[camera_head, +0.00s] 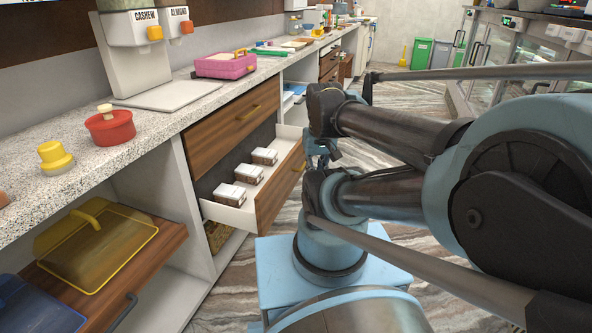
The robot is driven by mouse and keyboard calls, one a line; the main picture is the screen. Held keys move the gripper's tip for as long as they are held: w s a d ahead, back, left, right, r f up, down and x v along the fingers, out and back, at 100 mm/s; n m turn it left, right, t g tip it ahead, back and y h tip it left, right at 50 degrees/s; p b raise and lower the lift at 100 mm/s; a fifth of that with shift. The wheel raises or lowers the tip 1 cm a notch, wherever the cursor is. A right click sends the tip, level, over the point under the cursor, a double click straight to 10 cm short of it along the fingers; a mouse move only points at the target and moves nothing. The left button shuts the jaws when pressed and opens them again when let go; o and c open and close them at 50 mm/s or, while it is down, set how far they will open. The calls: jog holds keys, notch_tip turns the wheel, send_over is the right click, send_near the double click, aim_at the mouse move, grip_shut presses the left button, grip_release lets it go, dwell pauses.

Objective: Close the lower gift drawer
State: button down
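The lower gift drawer (282,180) stands pulled out from the counter, below a shut upper drawer (232,122). It has a wooden front, white inner walls and a yellow handle (299,166). Inside it lie 3 small white-and-brown boxes, the nearest one (229,195) at the near end. My gripper (322,155) is beside the far part of the drawer front, partly hidden by my arm. I cannot tell whether it touches the drawer, or whether its fingers are open or shut.
The speckled counter (165,130) carries a red pot (110,127), a yellow-lidded jar (54,157), a pink case (225,65) and cashew and almond dispensers (140,28). A yellow-rimmed covered tray (95,245) sits on a pulled-out wooden shelf at the lower left. Glass cabinets (492,50) line the right.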

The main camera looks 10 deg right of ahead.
jog(key=w+d+r+m+y, duration=0.1)
jog(key=w+d+m, duration=0.2)
jog(key=w+m, duration=0.8)
jog(key=w+d+r+m+y, duration=0.2)
jog(key=w+d+m, duration=0.35)
jog(key=w, duration=0.85)
jog(key=w+d+f+m, duration=0.3)
jog(key=w+f+m, duration=0.2)
jog(key=w+m, duration=0.3)
jog(key=shift+y, duration=0.4)
jog(key=shift+w+a+f, duration=0.7)
jog(key=shift+a+f, duration=0.35)
jog(key=shift+f, duration=0.55)
jog(key=shift+w+a+f, duration=0.75)
jog(key=shift+a+f, duration=0.25)
jog(key=shift+f, duration=0.6)
jog(key=shift+w+a+f, duration=0.7)
jog(key=shift+a+f, duration=0.35)
jog(key=shift+f, duration=0.55)
